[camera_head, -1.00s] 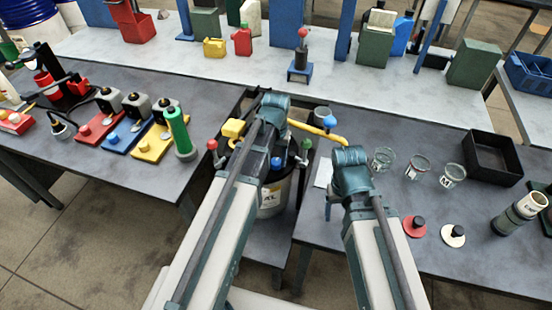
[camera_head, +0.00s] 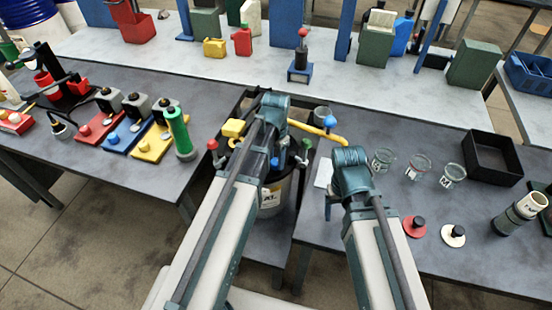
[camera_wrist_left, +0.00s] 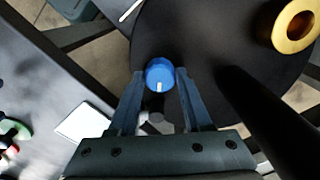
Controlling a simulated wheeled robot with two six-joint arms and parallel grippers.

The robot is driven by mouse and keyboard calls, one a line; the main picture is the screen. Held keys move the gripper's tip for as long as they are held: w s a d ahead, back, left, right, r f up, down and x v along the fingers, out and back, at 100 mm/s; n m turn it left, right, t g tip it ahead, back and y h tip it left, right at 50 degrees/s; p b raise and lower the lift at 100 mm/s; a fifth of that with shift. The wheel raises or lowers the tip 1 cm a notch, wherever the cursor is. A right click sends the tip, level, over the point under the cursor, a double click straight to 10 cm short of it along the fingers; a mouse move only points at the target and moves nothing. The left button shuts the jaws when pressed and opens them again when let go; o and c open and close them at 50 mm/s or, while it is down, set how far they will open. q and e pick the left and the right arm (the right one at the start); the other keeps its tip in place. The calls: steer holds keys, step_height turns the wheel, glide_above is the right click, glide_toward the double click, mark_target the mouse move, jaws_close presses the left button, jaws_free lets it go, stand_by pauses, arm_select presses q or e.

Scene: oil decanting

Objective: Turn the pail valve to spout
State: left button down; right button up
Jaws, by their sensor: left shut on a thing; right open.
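The pail (camera_head: 272,197), with a white label, stands between the tables, mostly hidden behind my left arm. In the left wrist view its dark round lid (camera_wrist_left: 200,40) fills the middle. A round blue knob (camera_wrist_left: 160,72) with a white mark sits between the fingers of my left gripper (camera_wrist_left: 160,82). The fingers are shut on the knob, and the white mark points to the bottom of the picture. In the head view the left fingers are hidden by the arm. My right gripper (camera_head: 329,203) is open, low over the right table's edge and mostly hidden by its arm.
Glass beakers (camera_head: 417,167) and a black tray (camera_head: 492,157) stand on the right table. A green cylinder (camera_head: 179,131) stands on the left table. A gold ring (camera_wrist_left: 296,25) shows in the left wrist view.

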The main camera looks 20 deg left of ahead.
stand_by(0.5)
arm_select(q)
steer(key=shift+c, duration=1.7)
jaws_free()
steer(key=shift+r, duration=0.2)
arm_select(e)
steer(key=shift+r, duration=0.15)
